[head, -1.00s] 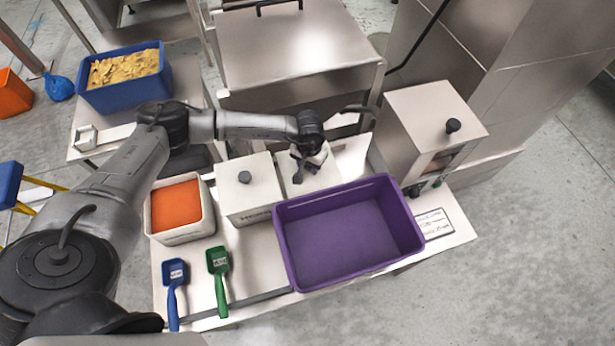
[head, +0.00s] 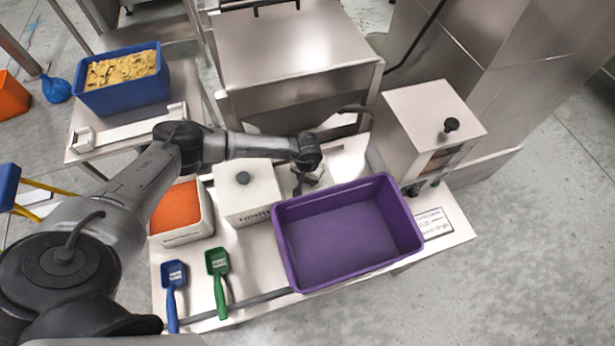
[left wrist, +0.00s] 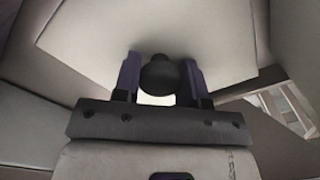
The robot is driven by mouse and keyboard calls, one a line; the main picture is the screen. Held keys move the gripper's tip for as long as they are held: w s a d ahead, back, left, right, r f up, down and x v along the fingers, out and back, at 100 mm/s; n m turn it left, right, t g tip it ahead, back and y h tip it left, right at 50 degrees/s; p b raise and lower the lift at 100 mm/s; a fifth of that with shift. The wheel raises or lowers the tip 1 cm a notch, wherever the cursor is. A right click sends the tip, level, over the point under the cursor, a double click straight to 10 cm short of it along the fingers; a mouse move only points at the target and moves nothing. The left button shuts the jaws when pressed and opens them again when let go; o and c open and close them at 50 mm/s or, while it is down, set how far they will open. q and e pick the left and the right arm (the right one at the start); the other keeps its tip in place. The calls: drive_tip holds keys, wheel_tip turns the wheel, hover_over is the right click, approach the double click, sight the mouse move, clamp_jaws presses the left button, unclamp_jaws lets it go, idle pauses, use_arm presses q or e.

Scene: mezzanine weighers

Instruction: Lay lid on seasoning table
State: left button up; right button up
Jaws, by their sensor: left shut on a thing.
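The lid (left wrist: 90,35) is a pale flat plate with a dark round knob (left wrist: 160,75), seen close in the left wrist view. My left gripper (left wrist: 160,85) is shut on that knob, one finger on each side. In the head view my left gripper (head: 309,181) is over the back of the seasoning table (head: 240,270), behind the purple tub; the lid is mostly hidden there. I cannot tell whether the lid touches the table. My right gripper is not in view.
A pale box with a knob (head: 246,200) stands left of the gripper, and an orange-filled tub (head: 180,232) farther left. The purple tub (head: 300,281) is in front, a steel machine (head: 425,125) right. Blue (head: 174,275) and green (head: 217,262) scoops lie at the front left.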

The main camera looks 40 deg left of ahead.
use_arm(q)
drive_tip(key=shift+f, duration=0.15)
drive_tip(key=shift+f+b, duration=0.1)
drive_tip(key=shift+b, duration=0.2)
drive_tip(key=o, duration=0.9)
drive_tip(key=shift+o, duration=0.2)
wheel_tip(320, 180, up, 12)
drive_tip(key=shift+r, duration=0.25)
